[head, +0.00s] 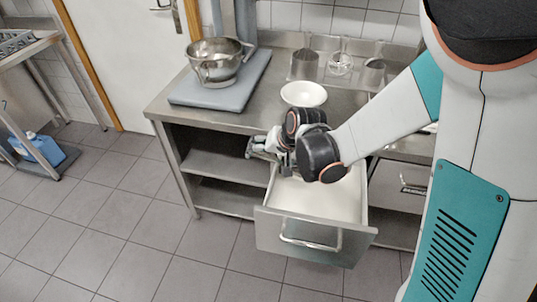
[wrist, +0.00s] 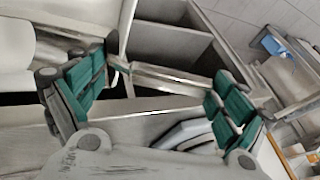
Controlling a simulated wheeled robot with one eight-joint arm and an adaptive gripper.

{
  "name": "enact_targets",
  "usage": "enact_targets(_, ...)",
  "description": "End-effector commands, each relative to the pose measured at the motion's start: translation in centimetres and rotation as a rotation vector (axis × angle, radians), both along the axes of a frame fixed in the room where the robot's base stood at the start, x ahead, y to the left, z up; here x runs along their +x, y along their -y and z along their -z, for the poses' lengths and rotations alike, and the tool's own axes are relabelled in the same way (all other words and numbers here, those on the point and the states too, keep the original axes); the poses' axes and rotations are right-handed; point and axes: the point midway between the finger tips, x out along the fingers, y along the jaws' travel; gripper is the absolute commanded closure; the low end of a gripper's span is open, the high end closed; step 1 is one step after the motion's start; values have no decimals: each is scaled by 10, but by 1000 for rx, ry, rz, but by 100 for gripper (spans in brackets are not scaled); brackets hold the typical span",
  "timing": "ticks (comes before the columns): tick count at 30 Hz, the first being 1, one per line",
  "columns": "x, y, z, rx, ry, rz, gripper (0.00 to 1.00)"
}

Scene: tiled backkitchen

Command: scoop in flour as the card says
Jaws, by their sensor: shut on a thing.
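The flour (head: 325,200) lies pale and level in a drawer (head: 312,238) pulled out from the steel counter. My gripper (head: 262,147) is over the drawer's far left corner, pointing left. In the wrist view, my gripper (wrist: 166,75) is shut with its fingers wide apart on a grey metal piece (wrist: 170,80); I cannot tell its full shape. Metal scoop-like vessels, one at the left (head: 304,65) and one at the right (head: 372,72), stand at the back of the counter, with a clear vessel (head: 340,64) between them. A white bowl (head: 304,94) stands in front. I see no card.
A steel mixing bowl (head: 216,61) sits on a grey machine base (head: 225,88) at the counter's left. Open shelves (head: 218,165) lie below, left of the drawer. A blue canister (head: 46,149) stands on a low rack at far left. The tiled floor in front is clear.

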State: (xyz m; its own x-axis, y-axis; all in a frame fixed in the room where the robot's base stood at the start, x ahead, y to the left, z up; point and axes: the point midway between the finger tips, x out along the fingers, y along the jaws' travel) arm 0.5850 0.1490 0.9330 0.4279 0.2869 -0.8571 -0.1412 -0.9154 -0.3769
Motion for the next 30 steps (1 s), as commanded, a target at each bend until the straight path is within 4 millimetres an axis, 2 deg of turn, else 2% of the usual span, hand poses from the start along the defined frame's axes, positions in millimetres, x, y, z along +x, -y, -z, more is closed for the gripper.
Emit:
enact_targets(21, -1, 9, 54, 3, 1, 1, 57)
enact_targets(30, -2, 14, 66, -9, 0, 1, 57)
